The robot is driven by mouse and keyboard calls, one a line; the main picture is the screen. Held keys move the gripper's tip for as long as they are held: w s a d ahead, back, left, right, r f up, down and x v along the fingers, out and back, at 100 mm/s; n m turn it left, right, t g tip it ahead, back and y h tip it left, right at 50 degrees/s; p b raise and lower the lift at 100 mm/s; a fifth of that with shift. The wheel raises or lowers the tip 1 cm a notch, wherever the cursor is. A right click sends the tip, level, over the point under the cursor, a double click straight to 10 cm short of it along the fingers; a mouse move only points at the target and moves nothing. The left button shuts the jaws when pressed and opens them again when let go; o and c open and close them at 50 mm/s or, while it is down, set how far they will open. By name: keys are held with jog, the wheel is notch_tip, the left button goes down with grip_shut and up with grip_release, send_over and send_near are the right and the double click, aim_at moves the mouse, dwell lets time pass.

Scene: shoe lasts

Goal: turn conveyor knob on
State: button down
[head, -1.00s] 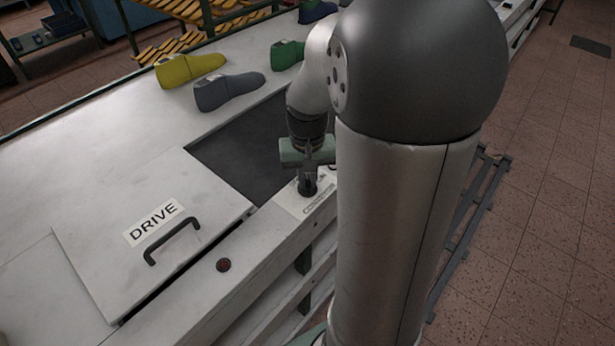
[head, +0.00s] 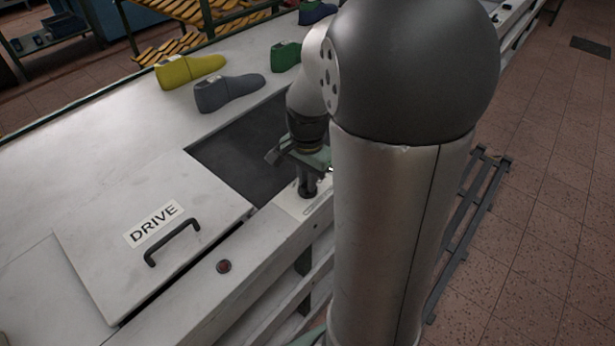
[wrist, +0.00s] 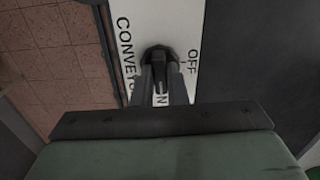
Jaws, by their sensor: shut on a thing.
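The conveyor knob (head: 308,191) is black and stands on a white label plate (head: 291,203) at the table's front edge. In the wrist view the knob (wrist: 159,58) shows between the words CONVEYOR and OFF on the plate (wrist: 140,22). Lettering ending in N shows between the fingers. My gripper (head: 308,184) points down over the knob, and its fingers (wrist: 161,75) are shut on it. The knob's pointer is mostly hidden by the fingers, so I cannot tell its exact setting.
A dark belt recess (head: 235,150) lies behind the plate. Yellow (head: 190,70), grey (head: 228,92) and green (head: 287,55) shoe lasts lie further back.

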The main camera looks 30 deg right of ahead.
jog(key=shift+m, duration=0.3)
dwell(0.4)
jog(key=c, duration=1.4)
grip_release()
jog(key=shift+c, duration=0.2)
jog(key=shift+r, duration=0.1)
notch_tip(320, 180, up, 17)
jog(key=shift+r, duration=0.15)
